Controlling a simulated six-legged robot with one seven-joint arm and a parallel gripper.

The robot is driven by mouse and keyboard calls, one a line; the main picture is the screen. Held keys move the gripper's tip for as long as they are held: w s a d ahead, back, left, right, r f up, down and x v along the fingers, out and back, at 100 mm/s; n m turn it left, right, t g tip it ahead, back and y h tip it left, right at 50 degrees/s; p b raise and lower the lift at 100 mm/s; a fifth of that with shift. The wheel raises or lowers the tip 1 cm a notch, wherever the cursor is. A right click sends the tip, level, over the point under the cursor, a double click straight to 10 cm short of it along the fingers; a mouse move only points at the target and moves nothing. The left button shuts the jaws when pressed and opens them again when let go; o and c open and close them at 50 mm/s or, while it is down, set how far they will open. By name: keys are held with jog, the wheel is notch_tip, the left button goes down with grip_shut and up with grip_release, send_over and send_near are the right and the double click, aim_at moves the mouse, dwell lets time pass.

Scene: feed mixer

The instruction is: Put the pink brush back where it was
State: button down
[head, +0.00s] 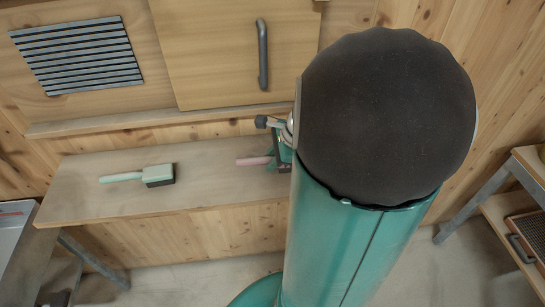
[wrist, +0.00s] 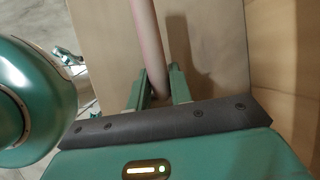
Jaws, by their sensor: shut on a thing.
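The pink brush (head: 252,161) shows in the head view as a short pink handle over the right part of the wooden shelf (head: 90,205). Its head is hidden, and I cannot tell whether it touches the shelf. In the wrist view the pink handle (wrist: 150,45) runs up from between the two green fingers of my gripper (wrist: 158,80). My gripper is shut on the handle. In the head view my gripper (head: 273,160) is partly hidden behind my own arm.
A mint-green brush (head: 158,175) with a dark pad lies on the left part of the shelf. A wooden door with a dark handle (head: 262,54) and a vent grille (head: 78,56) are above. The shelf is bare between the two brushes. A metal-legged stand (head: 480,200) is at right.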

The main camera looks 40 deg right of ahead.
jog(key=c, duration=1.3)
grip_release()
jog(key=shift+o, duration=0.2)
jog(key=v, duration=1.2)
jog(key=a+r+n+h, duration=0.3)
jog(key=a+n, duration=2.1)
jog(key=shift+s+a+n+t, duration=0.3)
jog(key=shift+s+a+t, duration=0.05)
jog(key=shift+t, duration=0.05)
